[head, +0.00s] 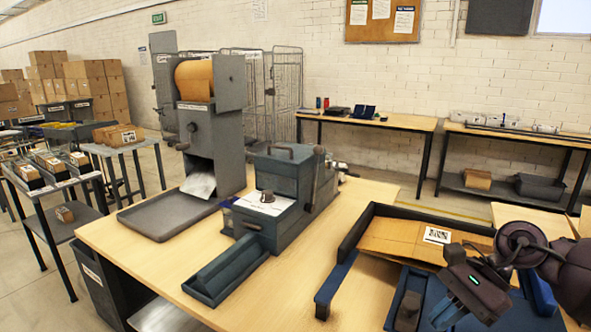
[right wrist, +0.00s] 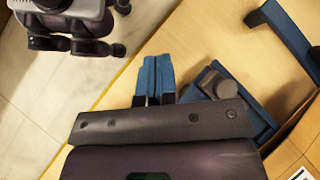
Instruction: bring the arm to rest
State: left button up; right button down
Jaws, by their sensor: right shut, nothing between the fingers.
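My right arm comes in from the right edge in the head view. Its dark gripper (head: 447,317) hangs over the front right of the wooden table (head: 345,205), near a blue fixture. In the right wrist view the two blue fingers of this gripper (right wrist: 156,62) lie side by side, closed together. Nothing shows between them. My left gripper is out of view.
A flat cardboard piece (head: 400,238) with a white label lies in a dark tray right behind the right gripper. A dark block (head: 407,310) stands beside the gripper. A grey-blue machine (head: 285,195) and a taller grey dispenser (head: 212,135) stand farther left.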

jog(key=s+a+r+m+t+y, duration=0.1)
jog(key=a+r+m+t+y, duration=0.1)
jog(key=a+m+t+y, duration=0.6)
jog(key=s+d+f+n+t+h, duration=0.2)
jog(key=d+f+n+t+h, duration=0.3)
jog(key=n, duration=0.6)
jog(key=s+d+f+n+h, duration=0.15)
jog(key=f+n+h, duration=0.25)
jog(key=n+h, duration=0.5)
jog(key=s+d+f+n+t+h, duration=0.1)
jog(key=d+f+n+t+h, duration=0.25)
jog(key=n, duration=0.95)
jog(key=s+f+m+g, duration=0.5)
jog(key=s+f+g, duration=0.1)
jog(key=s, duration=0.5)
jog(key=s+f+m+g, duration=0.5)
jog(key=s+m+g, duration=0.15)
jog(key=s, duration=0.45)
jog(key=w+f+n+t+y, duration=0.1)
jog(key=w+f+t, duration=0.6)
jog(key=w+t, duration=0.1)
jog(key=shift+w+n+p, duration=0.35)
jog(key=shift+w+p, duration=0.05)
jog(key=shift+w, duration=0.15)
